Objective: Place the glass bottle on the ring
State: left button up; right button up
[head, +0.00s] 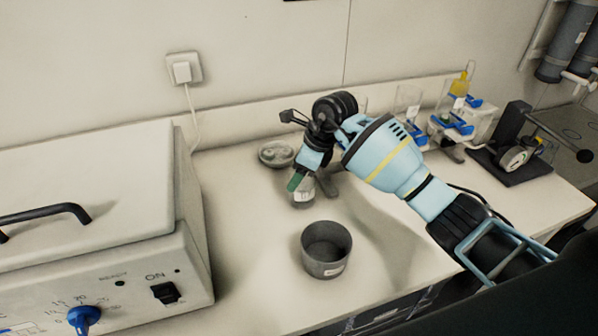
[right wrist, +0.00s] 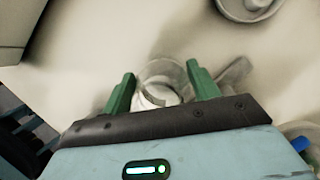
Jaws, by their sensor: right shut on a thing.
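The glass bottle (head: 303,197) is clear with a white label and stands upright, partly hidden by my right gripper. My right gripper (head: 299,183) comes down on it from above, its green fingers shut on it. In the right wrist view the bottle (right wrist: 160,84) shows between the two green fingers (right wrist: 162,90). I cannot tell whether its base touches the counter. I cannot surely pick out the ring. My left gripper is not in view.
A grey metal pot (head: 326,268) stands in front of the bottle. A shallow round dish (head: 277,154) lies behind it to the left. A large device (head: 100,265) fills the left. Blue-marked glassware (head: 455,122) and a black instrument (head: 515,157) stand at the back right.

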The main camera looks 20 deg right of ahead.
jog(key=shift+f, duration=0.1)
jog(key=o, duration=1.1)
